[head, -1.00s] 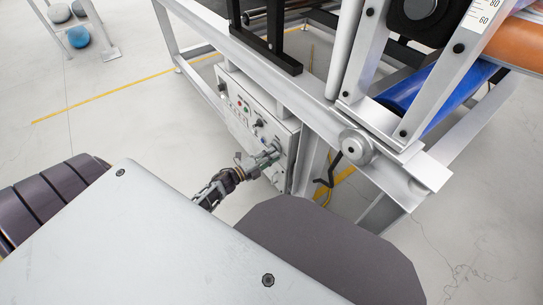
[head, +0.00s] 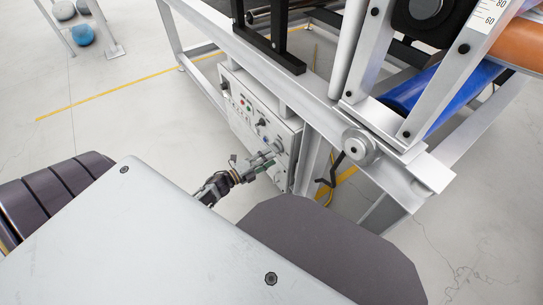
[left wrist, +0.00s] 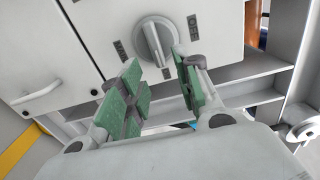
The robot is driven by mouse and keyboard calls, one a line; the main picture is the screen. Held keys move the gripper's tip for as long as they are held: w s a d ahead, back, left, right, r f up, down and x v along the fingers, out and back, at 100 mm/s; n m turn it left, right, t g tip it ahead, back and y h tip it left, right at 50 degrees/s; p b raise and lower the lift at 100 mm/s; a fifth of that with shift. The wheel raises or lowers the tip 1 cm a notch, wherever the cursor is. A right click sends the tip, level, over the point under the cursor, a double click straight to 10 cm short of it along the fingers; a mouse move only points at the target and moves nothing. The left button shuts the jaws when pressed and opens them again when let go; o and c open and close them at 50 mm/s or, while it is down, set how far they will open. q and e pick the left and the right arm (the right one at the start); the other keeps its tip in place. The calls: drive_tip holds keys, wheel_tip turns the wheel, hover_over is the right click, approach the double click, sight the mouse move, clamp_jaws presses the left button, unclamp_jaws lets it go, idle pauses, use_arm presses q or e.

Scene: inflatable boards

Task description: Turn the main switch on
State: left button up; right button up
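The main switch is a grey rotary knob on a round base on the light control panel. It fills the upper middle of the left wrist view (left wrist: 156,42), its grip ridge near upright and slightly tilted. In the head view the knob (head: 277,147) is at the panel's lower right. My left gripper (head: 262,161) is in front of it. In the left wrist view its green-padded fingers (left wrist: 157,66) are apart and empty, with the knob just beyond and between the tips. My right gripper is out of view.
The control panel (head: 240,113) carries other small knobs and buttons and hangs on a grey metal machine frame (head: 318,113). A handwheel (head: 357,148) and blue roller (head: 409,92) are to the right. Open floor (head: 120,125) lies left of the panel.

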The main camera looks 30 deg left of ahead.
use_arm(q)
drive_tip(key=v, duration=0.8)
drive_tip(key=shift+s, duration=0.35)
drive_tip(key=shift+a, duration=0.15)
idle(0.4)
